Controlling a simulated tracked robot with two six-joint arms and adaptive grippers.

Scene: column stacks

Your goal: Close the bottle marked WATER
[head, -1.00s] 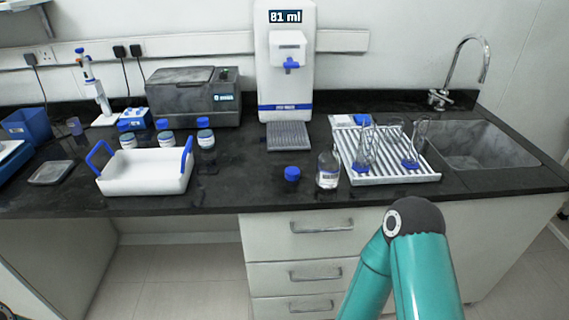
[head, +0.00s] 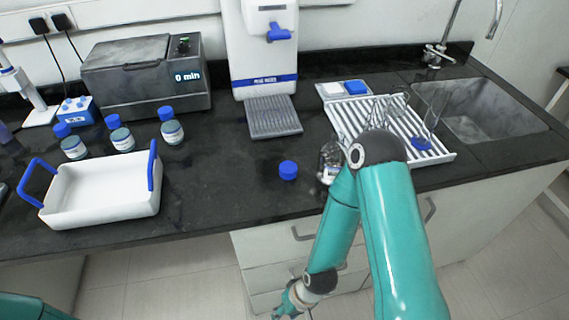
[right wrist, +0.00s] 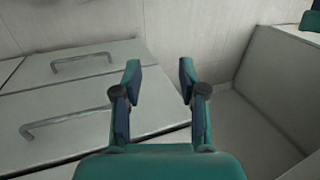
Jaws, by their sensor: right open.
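A clear bottle (head: 328,162) stands upright near the front of the black bench. My right arm hides part of it, and its label cannot be read. Its top shows no blue cap that I can make out. A loose blue cap (head: 288,170) lies on the bench just left of the bottle. My right gripper (head: 292,304) hangs low in front of the drawers, below the bench top and away from bottle and cap. In the right wrist view my right gripper (right wrist: 160,76) is open and empty. My left gripper is out of view; only a teal arm part shows at the lower left.
A white tray (head: 105,208) with blue handles stands at left, several blue-capped jars (head: 122,138) behind it. A water dispenser (head: 262,60), a slatted rack (head: 432,158) with glassware and a sink (head: 490,112) lie further back. Drawers (right wrist: 75,92) are below. The bench left of the cap is clear.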

